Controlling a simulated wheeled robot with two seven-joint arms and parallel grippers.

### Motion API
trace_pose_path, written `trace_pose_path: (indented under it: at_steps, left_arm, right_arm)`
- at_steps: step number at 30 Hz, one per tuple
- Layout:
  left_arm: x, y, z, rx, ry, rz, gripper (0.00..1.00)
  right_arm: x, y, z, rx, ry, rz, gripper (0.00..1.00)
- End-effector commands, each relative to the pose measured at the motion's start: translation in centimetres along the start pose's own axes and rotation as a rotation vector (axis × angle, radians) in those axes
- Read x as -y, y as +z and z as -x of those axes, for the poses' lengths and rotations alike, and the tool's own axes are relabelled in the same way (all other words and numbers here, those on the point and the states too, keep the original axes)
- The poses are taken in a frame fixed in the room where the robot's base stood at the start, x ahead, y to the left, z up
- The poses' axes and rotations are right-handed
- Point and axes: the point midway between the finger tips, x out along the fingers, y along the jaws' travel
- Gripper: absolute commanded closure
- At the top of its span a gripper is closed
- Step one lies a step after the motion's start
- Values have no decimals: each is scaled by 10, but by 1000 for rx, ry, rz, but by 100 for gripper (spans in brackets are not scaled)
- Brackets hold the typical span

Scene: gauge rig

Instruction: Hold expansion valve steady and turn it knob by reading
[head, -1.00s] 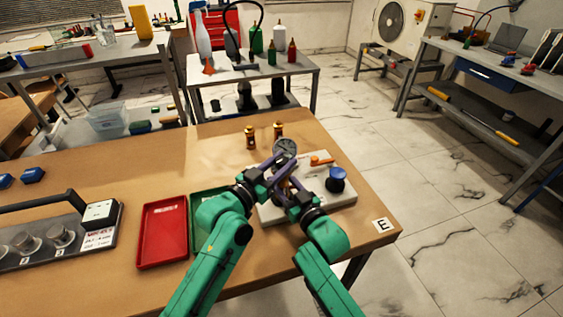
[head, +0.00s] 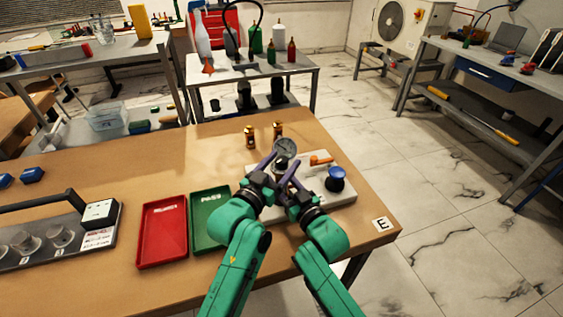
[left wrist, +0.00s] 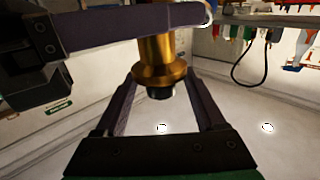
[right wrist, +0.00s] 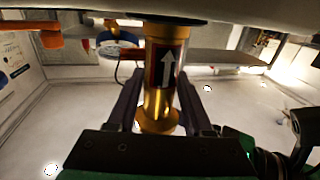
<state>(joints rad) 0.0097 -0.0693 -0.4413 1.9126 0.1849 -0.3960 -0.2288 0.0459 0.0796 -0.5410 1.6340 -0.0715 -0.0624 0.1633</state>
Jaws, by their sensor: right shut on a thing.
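A brass expansion valve (right wrist: 160,95) with a white arrow on a dark label hangs between the fingers of my right gripper (right wrist: 158,98), which is shut on it. In the left wrist view the valve's gold flange and black lower end (left wrist: 160,88) show between the fingers of my left gripper (left wrist: 163,98). Those fingers are spread, with visible gaps on both sides. One of my right gripper's fingers crosses above them. In the head view both grippers meet at the white rig (head: 342,193), just below a round gauge (head: 285,147). Its reading is too small to make out.
Two brass valves (head: 250,138) (head: 278,130) stand behind the rig. A red tray (head: 163,235) and green PASS tray (head: 208,222) lie left. The table's right edge is close.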

Motion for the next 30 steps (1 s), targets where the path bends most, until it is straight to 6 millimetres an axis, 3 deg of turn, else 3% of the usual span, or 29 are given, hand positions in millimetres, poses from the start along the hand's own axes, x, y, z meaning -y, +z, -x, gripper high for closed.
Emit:
trace_pose_path:
  at_steps: [8,11,21,25,30]
  left_arm:
    - [1,0,6,-2,-1,-1,29]
    - [0,0,23,0,-1,-1,29]
    - [-1,1,108,3,1,-1,29]
    - [-1,0,120,-1,0,0,29]
    - [0,-1,121,-2,0,0,29]
  right_arm:
    - [0,0,0,0,0,0,100]
    - [0,0,0,0,0,0,100]
    - [0,0,0,1,0,-1,100]
    - [0,0,0,1,0,-1,100]
    - [0,0,0,0,0,-1,100]
